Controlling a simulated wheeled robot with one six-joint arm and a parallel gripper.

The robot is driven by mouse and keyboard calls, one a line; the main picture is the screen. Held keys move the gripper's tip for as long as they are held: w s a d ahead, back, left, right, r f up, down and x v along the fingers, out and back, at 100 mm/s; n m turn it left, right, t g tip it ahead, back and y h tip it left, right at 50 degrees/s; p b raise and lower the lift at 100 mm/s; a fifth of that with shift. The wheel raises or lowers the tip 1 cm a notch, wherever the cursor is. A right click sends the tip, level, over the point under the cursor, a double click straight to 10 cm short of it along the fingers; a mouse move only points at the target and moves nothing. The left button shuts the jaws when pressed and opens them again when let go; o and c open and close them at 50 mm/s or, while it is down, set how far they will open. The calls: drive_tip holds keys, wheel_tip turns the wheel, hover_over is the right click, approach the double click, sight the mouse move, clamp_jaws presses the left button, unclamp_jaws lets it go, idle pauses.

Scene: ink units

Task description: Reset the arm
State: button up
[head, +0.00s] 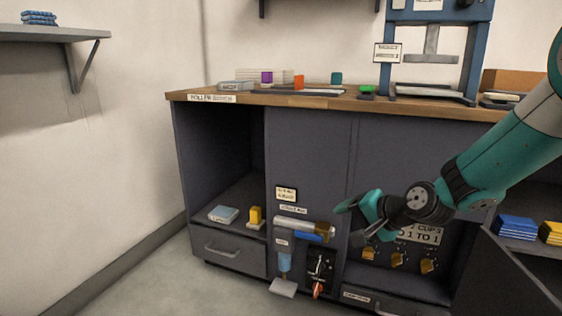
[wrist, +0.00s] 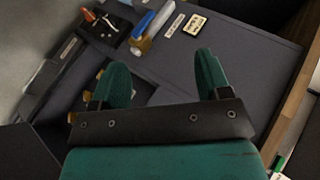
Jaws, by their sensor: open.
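My arm reaches in from the right in the head view, with teal and black links. My gripper (head: 358,207) is in front of the dark cabinet (head: 310,140), to the right of a silver and blue cylinder unit (head: 304,230) on the cabinet front. In the wrist view my gripper (wrist: 162,80) has its two teal fingers spread wide apart with nothing between them. The cylinder unit also shows in the wrist view (wrist: 157,20), beyond the fingers and apart from them.
A wooden worktop (head: 300,101) carries small coloured blocks and a blue press frame (head: 385,45). Yellow cups (head: 397,260) hang below a sign, close to my gripper. A cabinet door (head: 505,275) stands open at the lower right. A wall shelf (head: 50,34) is at the upper left.

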drive_tip(key=s+a+r+n+g+p, duration=0.15)
drive_tip(key=s+r+n, duration=0.25)
drive_tip(key=s, duration=0.4)
drive_tip(key=s+a+r+n+g+b, duration=0.1)
drive_tip(key=s+a+r+n+g, duration=0.2)
drive_tip(key=s, duration=0.5)
drive_tip(key=s+d+r+n+g+h+p, duration=0.15)
drive_tip(key=s+n, duration=0.25)
drive_tip(key=s, duration=0.5)
drive_tip(key=s+d+r+n+g+h, duration=0.2)
drive_tip(key=s+n, duration=0.1)
drive_tip(key=s, duration=0.5)
wheel_tip(320, 180, up, 38)
drive_tip(key=p, duration=3.8)
drive_tip(key=shift+w+y, duration=0.25)
drive_tip(key=shift+y, duration=0.1)
drive_tip(key=shift+f, duration=0.1)
